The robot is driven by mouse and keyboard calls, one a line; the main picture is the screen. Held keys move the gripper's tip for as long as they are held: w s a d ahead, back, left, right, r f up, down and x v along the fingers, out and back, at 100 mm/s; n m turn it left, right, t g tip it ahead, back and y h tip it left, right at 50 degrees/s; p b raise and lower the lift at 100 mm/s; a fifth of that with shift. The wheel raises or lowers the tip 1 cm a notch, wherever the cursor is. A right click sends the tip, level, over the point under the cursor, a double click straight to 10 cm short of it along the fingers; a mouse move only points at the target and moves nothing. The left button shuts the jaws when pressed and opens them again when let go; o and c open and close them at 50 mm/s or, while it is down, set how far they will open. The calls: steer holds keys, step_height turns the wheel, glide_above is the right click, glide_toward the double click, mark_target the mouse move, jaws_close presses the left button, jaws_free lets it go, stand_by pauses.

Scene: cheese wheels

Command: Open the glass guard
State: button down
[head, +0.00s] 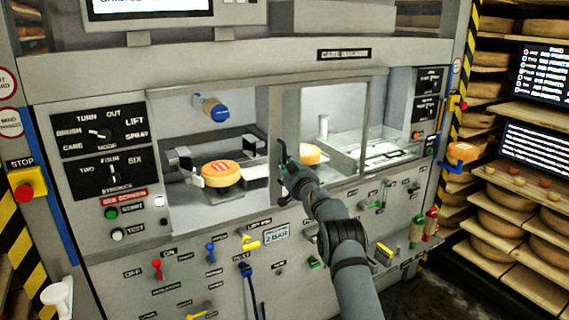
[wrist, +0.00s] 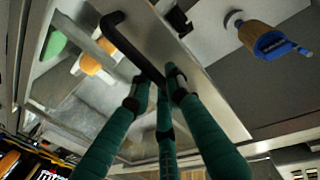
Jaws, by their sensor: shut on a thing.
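The glass guard (head: 290,112) is a clear panel in a grey metal frame across the machine's front window. A dark upright handle (head: 281,152) is on its left frame post. My gripper (head: 289,178) is at that handle, shut on its lower part. In the wrist view, my gripper's fingers (wrist: 160,88) close around the end of the black bar handle (wrist: 128,40), beside the metal post (wrist: 218,100). The guard covers the middle to right of the window. The left part of the window looks uncovered, but clear glass there is hard to rule out.
A cheese wheel (head: 221,174) sits on a holder behind the window's left part. Another orange piece (head: 308,154) shows behind my gripper. A blue-capped cylinder (head: 212,108) hangs inside. Levers and switches, including a red one (head: 157,268), stick out below the window.

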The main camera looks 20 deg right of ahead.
steer(key=c, duration=1.8)
jaws_free()
steer(key=shift+d, duration=0.1)
steer(key=shift+o, duration=0.4)
steer(key=s, duration=1.2)
steer(key=shift+w, duration=6.05)
